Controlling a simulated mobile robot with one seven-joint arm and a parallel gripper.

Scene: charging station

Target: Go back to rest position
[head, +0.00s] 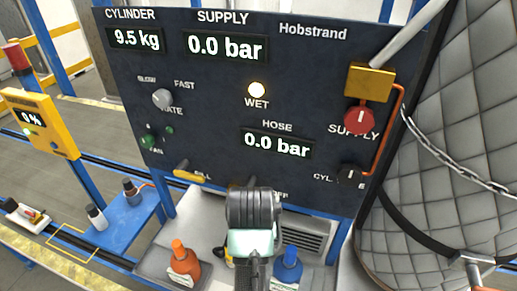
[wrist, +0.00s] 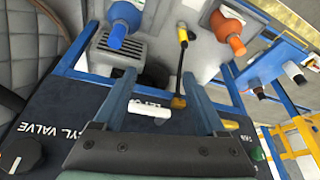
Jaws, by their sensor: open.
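My gripper (wrist: 160,84) is open in the wrist view, its two blue-grey fingers wide apart with nothing held between them. It is in front of the lower part of the dark control panel (head: 225,120). A short white bar (wrist: 128,106) shows between the fingers, close to the left one; I cannot tell if they touch. In the head view my wrist covers the lower middle of the panel, and my fingertips cannot be made out. The panel reads 9.5 kg for cylinder and 0.0 bar for supply and hose. The WET lamp (head: 257,90) is lit.
A yellow handle (head: 192,174) sticks out at the panel's lower left. An orange bottle (head: 184,258) and a blue bottle (head: 288,265) stand below. A red supply knob (head: 360,117) is at right, near a quilted cylinder cover (head: 462,100) with a chain. A yellow scale display (head: 38,118) reads 0%.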

